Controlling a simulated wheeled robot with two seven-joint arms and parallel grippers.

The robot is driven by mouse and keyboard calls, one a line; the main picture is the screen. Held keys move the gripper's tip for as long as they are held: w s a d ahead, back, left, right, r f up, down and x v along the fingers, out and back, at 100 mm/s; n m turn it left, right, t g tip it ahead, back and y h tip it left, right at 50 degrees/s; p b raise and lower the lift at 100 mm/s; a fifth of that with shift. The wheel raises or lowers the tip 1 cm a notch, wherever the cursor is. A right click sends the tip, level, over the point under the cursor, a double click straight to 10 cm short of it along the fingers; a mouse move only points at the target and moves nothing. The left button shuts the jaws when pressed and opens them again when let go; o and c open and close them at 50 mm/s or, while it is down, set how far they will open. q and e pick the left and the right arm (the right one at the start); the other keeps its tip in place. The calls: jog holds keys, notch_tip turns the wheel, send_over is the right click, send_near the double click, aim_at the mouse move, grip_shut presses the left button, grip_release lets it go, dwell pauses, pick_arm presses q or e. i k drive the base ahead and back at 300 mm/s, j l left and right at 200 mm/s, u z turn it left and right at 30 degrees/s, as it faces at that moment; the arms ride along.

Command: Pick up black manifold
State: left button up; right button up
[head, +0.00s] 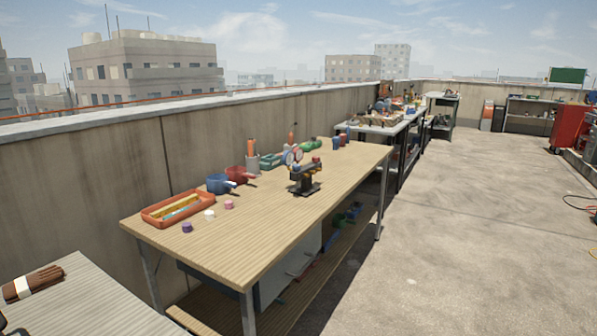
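The black manifold (306,181) appears to be the dark piece standing upright on the wooden workbench (250,235), right of its middle. It has yellowish parts and small red and blue knobs on top. Neither of my grippers is in view.
A concrete parapet (100,185) runs behind. Open floor (470,240) lies right. Another table (85,300) is at lower left.

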aim_at(305, 189)
jog(key=i+l+u, duration=0.8)
jog(key=l, duration=0.4)
jog(key=i+l+u, duration=0.2)
jog(key=l+u, duration=0.15)
jog(key=l, duration=0.4)
jog(key=i+l+u, duration=0.1)
jog(key=l+u, duration=0.3)
jog(key=l, duration=0.35)
jog(key=l+u, duration=0.4)
jog(key=l, duration=0.45)
jog(key=l+u, duration=0.4)
jog(key=l, duration=0.45)
jog(key=k+l+u, duration=0.35)
jog(key=l, duration=0.4)
jog(key=k+l+u, duration=0.25)
jog(key=l+u, duration=0.15)
jog(key=l, duration=0.35)
